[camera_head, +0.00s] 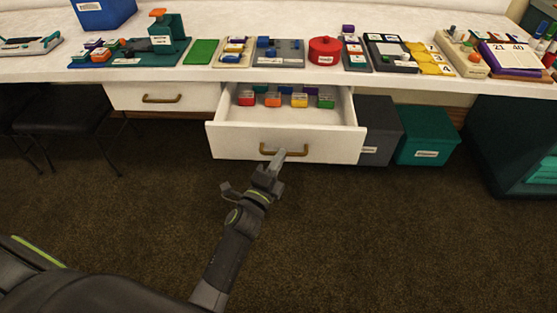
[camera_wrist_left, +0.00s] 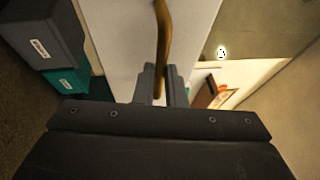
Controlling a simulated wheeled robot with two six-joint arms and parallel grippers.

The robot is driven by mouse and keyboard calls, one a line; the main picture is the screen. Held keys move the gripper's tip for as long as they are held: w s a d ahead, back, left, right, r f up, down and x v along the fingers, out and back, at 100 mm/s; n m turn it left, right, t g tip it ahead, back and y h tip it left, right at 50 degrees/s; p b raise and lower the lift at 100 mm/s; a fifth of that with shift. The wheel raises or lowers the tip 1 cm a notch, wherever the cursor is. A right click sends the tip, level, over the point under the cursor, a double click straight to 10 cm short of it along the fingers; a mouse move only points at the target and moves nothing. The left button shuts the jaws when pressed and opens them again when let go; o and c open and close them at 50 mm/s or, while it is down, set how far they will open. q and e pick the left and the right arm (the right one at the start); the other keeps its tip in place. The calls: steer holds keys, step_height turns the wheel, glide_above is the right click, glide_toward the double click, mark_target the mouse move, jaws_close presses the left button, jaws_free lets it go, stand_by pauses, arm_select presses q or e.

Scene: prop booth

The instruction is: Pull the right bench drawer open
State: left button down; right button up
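The right bench drawer (camera_head: 232,143) is pulled out from under the bench, and its inside shows in the head view. It holds small coloured blocks in rows. Its brass handle (camera_head: 301,153) is on the white front. My left gripper (camera_head: 278,158) is at the handle, reaching up from below. In the left wrist view the handle (camera_wrist_left: 163,35) runs between the two fingers (camera_wrist_left: 160,85), which are closed around it. The left bench drawer (camera_head: 135,98) is closed. My right gripper is not in view.
The bench top (camera_head: 210,76) carries several props, including a red round tin (camera_head: 324,51) and a green mat (camera_head: 201,52). A grey bin (camera_head: 380,130) and a teal bin (camera_head: 427,137) stand right of the drawer. A dark chair (camera_head: 70,115) stands left. The carpet in front is clear.

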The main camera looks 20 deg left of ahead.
arm_select(q)
steer(key=c, duration=1.5)
jaws_free()
